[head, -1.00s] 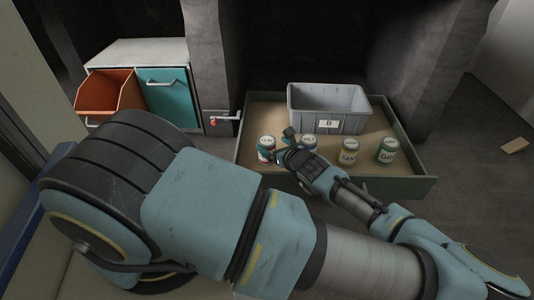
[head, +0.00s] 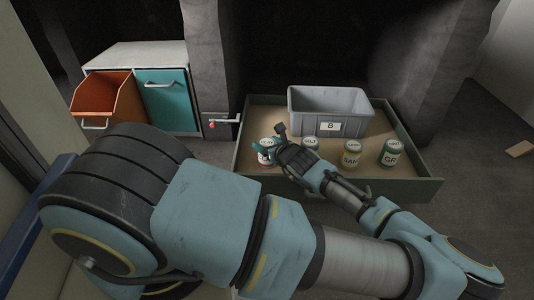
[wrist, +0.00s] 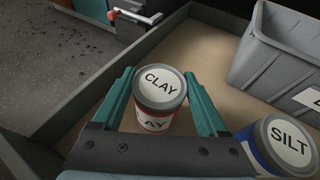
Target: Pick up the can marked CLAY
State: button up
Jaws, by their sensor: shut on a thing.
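The can marked CLAY (wrist: 158,88) stands between the two teal fingers of my gripper (wrist: 160,100) in the wrist view. It has a white lid lettered CLAY and a red and white side. The fingers are shut on it from left and right. In the head view the CLAY can (head: 264,157) is at the left of the open drawer, partly hidden by my gripper (head: 264,148). I cannot tell whether its base touches the drawer floor.
The can marked SILT (wrist: 288,145) stands close to the right. Two more cans, marked SAN (head: 351,155) and GR (head: 390,153), are farther right. A grey bin marked B (head: 328,112) stands behind them. The drawer wall (wrist: 100,95) is close on the left.

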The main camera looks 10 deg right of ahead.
grip_shut()
dwell(0.3)
